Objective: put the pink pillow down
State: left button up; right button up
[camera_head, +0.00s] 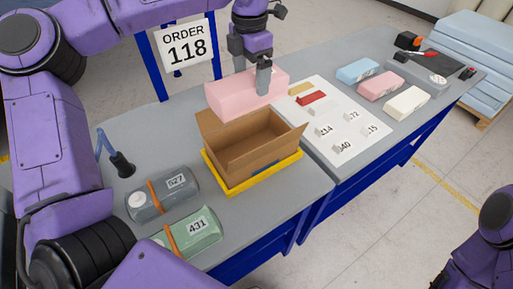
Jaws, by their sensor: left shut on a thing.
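The pink pillow (228,97) is a light pink block in the middle of the view. My left gripper (263,80) comes down over it from above, shut on it, with one finger in front of its near side. The pillow hangs just behind and above an open, empty cardboard box (255,147). Its lower edge is partly hidden by the box's back flap, and I cannot tell whether they touch. My right arm shows at the lower right edge; its gripper is out of view.
The box stands on a yellow tray (262,184). A white board (330,150) with number cards lies to the right. Blue (358,70), pink (381,86) and cream (407,102) blocks lie beyond. Grey (163,196) and green (190,233) rolls lie front left. An order 118 sign (186,46) stands behind.

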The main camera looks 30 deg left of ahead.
pick_arm(q)
jog(key=shift+w+f, duration=0.1)
jog(key=shift+w, duration=0.05)
jog(key=shift+w+f+b, duration=0.15)
jog(key=shift+f+b, duration=0.2)
jog(key=shift+f, duration=0.2)
jog(key=shift+w+f+b, duration=0.15)
jog(key=shift+f+b, duration=0.2)
jog(key=shift+f, duration=0.15)
jog(key=b, duration=0.7)
send_over(251, 147)
jog(key=s+d, duration=0.2)
notch_tip(251, 147, down, 11)
jog(key=f, duration=0.3)
jog(key=f+p, duration=0.1)
jog(key=f, duration=0.6)
jog(key=shift+s+d+f+p, duration=0.15)
jog(key=shift+s+f+p, duration=0.1)
jog(key=shift+p, duration=0.05)
jog(key=shift+f, duration=0.15)
pick_arm(e)
notch_tip(251, 147, down, 7)
jog(key=shift+w, duration=0.35)
pick_arm(q)
jog(key=shift+f, duration=0.15)
pick_arm(e)
jog(key=shift+f, duration=0.1)
